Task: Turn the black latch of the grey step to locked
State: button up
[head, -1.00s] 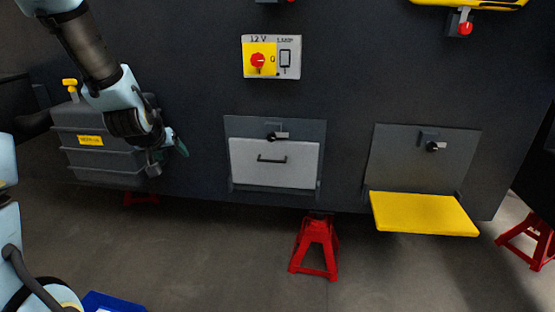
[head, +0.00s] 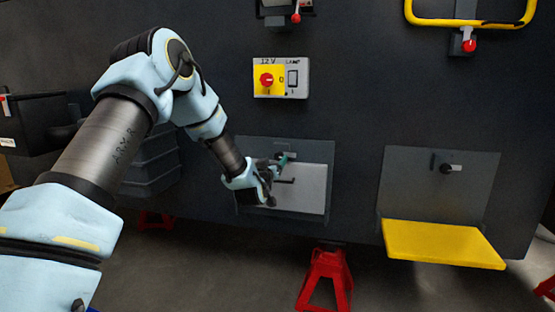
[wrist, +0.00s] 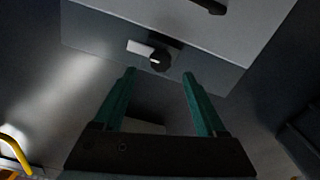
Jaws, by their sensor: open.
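The grey step (head: 308,200) is folded up flat in its dark frame, with a black handle on its face. Its black latch, partly hidden by my gripper in the head view, shows clearly in the wrist view (wrist: 160,60) as a round black knob beside a small pale plate. My gripper (head: 280,162) is at the upper part of the step, near the latch. In the wrist view my gripper (wrist: 161,73) has its two teal fingers apart, with nothing between them; the knob lies just beyond the fingertips, seemingly not gripped.
A yellow step (head: 440,243) is folded down at the right, with its own black latch (head: 446,168) above it. A 12 V switch panel (head: 281,78) is above the grey step. A red stand (head: 326,280) is on the floor below. A yellow rail (head: 470,22) is at upper right.

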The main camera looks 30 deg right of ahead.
aim_at(278, 156)
jog(key=shift+x, duration=2.35)
grip_shut()
